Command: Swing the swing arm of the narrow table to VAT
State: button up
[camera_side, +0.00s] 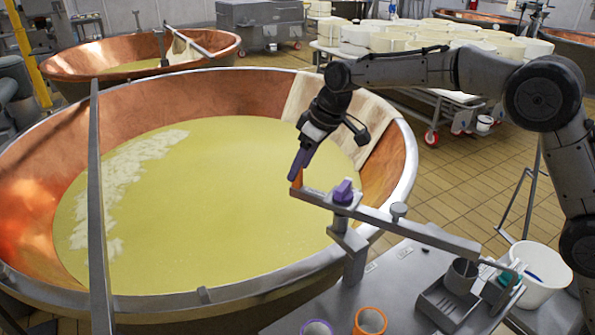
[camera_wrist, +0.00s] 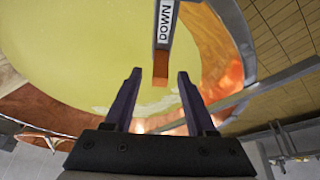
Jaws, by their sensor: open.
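The swing arm (camera_side: 420,231) is a long grey bar on a post (camera_side: 354,262) at the edge of the narrow table (camera_side: 395,275). It carries a purple knob (camera_side: 343,192). Its orange-tipped end reaches over the near right rim of the large copper vat (camera_side: 230,290); the other end lies over the table. My gripper (camera_side: 298,168) is open, pointing down by the orange tip. In the wrist view the orange tip (camera_wrist: 160,68) shows ahead, between the open fingers, below a "DOWN" label (camera_wrist: 165,22). I cannot tell whether the fingers touch it. The small table labels are unreadable.
The vat holds yellow liquid, with a grey bar (camera_side: 95,190) across its left side. A grey holder with a cup (camera_side: 462,277), a white bucket (camera_side: 541,280) and purple and orange rings (camera_side: 370,320) are near the table. Cheese wheels (camera_side: 440,38) stand behind.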

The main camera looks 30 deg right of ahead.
jog(key=shift+x, duration=1.2)
grip_shut()
dwell(0.6)
